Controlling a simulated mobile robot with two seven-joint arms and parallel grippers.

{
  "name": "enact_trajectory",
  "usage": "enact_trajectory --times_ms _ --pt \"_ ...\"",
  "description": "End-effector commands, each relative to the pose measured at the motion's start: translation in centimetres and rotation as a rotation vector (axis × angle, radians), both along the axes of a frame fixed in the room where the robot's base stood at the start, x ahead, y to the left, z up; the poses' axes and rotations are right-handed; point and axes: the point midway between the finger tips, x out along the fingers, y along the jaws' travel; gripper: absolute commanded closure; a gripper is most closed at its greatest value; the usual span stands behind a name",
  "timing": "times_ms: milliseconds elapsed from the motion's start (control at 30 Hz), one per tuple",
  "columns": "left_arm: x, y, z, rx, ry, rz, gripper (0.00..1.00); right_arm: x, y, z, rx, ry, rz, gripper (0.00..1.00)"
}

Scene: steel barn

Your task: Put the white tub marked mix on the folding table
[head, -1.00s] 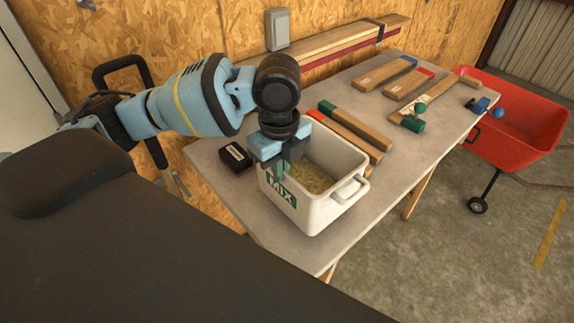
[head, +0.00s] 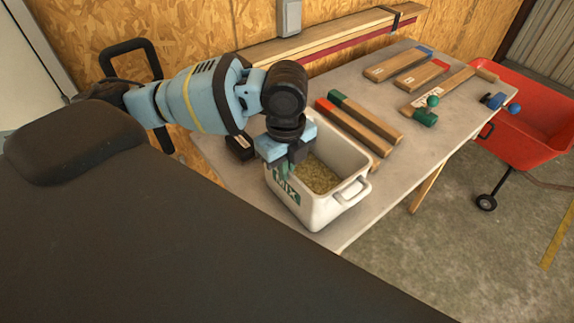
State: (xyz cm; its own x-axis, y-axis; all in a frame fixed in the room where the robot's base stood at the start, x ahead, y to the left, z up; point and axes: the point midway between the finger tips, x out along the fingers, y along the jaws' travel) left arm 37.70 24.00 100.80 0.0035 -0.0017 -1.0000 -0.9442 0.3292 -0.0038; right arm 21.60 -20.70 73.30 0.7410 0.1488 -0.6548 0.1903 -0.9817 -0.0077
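The white tub (head: 322,213) has a green MIX label on its near left side and holds pale grain-like material. In the picture it is upright over the near part of the folding table (head: 425,145). I cannot tell whether its base touches the tabletop. My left gripper (head: 285,172) reaches down on the tub's left end and looks shut on its rim or handle there; the fingertips are partly hidden. The tub's other handle, at its right end, is free. My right gripper is not in view.
A black box (head: 239,147) lies left of the tub. Wooden bars with red and green ends (head: 365,125) lie close behind it. More bars (head: 400,63) and a mallet-like piece (head: 425,117) lie farther back. A red cart (head: 530,125) stands at the right.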

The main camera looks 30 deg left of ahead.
Motion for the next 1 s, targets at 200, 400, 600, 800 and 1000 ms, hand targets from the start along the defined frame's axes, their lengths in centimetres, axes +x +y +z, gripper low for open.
enact_trajectory --times_ms 200,400,600,800,1000 --pt "0.0 0.0 -0.1 -0.001 -0.004 0.0 1.0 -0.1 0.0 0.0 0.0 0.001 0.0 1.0" --pt "0.0 0.0 -0.3 0.0 0.0 0.0 0.75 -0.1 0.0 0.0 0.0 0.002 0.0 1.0" --pt "0.0 0.0 -0.3 0.0 0.0 0.0 0.75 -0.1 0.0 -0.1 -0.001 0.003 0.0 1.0" --pt "0.1 0.0 0.5 -0.002 -0.002 0.0 0.75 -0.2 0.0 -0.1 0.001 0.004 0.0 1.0" --pt "0.1 0.0 3.6 -0.001 -0.004 -0.001 0.75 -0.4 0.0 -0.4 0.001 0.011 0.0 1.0"
